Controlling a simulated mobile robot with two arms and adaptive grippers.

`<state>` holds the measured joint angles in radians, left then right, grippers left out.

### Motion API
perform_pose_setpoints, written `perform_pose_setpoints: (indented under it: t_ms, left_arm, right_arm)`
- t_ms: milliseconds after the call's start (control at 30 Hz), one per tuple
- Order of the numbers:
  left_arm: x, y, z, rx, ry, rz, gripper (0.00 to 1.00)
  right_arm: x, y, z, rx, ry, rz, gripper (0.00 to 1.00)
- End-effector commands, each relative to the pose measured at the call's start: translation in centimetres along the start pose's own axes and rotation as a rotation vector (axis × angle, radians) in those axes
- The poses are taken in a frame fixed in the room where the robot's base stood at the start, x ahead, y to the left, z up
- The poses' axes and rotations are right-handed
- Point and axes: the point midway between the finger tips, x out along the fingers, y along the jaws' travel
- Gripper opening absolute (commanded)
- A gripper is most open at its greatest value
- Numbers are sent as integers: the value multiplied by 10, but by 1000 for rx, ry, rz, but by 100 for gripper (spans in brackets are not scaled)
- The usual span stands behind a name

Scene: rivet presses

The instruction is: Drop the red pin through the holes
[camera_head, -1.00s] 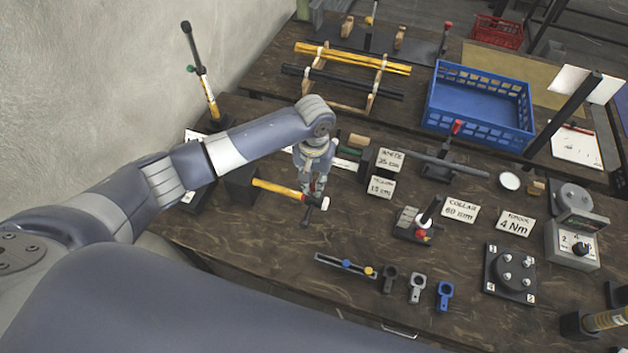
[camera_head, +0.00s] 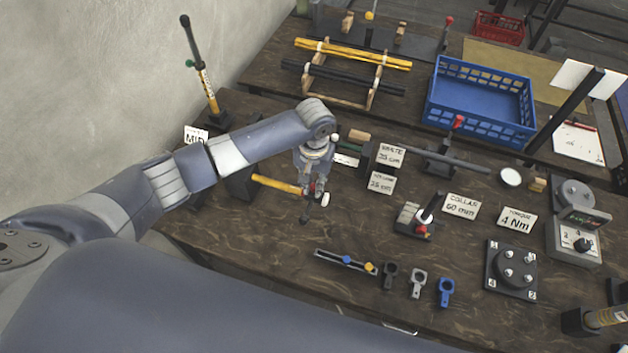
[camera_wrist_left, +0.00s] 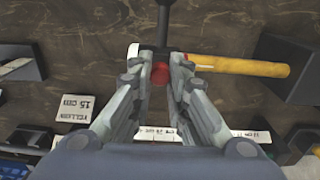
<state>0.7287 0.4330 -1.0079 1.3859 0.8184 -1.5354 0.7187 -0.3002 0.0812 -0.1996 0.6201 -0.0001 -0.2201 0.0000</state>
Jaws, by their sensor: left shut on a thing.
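My left gripper (camera_head: 312,189) is low over the near table, its fingers closed around a small red part. In the left wrist view this red part, the visible end of the red pin (camera_wrist_left: 160,74), sits between the fingertips (camera_wrist_left: 160,80). The rest of the pin is hidden or cannot be told apart. A dark upright piece (camera_wrist_left: 163,25) stands just beyond the fingertips; a dark piece also shows below the gripper in the head view (camera_head: 305,216). I cannot make out the holes. My right gripper is not in view.
A yellow-handled hammer (camera_head: 276,184) lies right beside the fingers. A small fixture (camera_head: 415,221), label cards (camera_head: 461,206), a row of small clamps (camera_head: 417,283) and a round plate (camera_head: 511,271) stand to the right. A blue crate (camera_head: 433,108) is behind. The front left tabletop is clear.

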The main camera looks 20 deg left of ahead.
Motion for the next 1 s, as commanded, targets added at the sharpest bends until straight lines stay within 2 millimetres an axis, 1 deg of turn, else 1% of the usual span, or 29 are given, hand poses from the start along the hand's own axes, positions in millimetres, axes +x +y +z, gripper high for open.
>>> perform_pose_setpoints:
  t_ms: [500,533,567,600,633,900,1000]
  left_arm:
    - [14,0,0,-1,-1,1,6]
    - [13,0,0,-1,-1,1,20]
    - [13,0,0,-1,-1,0,27]
    - [13,0,0,-1,-1,0,36]
    - [13,0,0,-1,-1,0,39]
    - [13,0,0,0,0,0,39]
    - [10,0,0,0,1,1,39]
  right_arm:
    - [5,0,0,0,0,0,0]
    - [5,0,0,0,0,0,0]
    - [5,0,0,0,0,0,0]
    - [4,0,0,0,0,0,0]
    - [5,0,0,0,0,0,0]
    - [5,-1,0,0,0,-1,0]
    - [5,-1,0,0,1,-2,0]
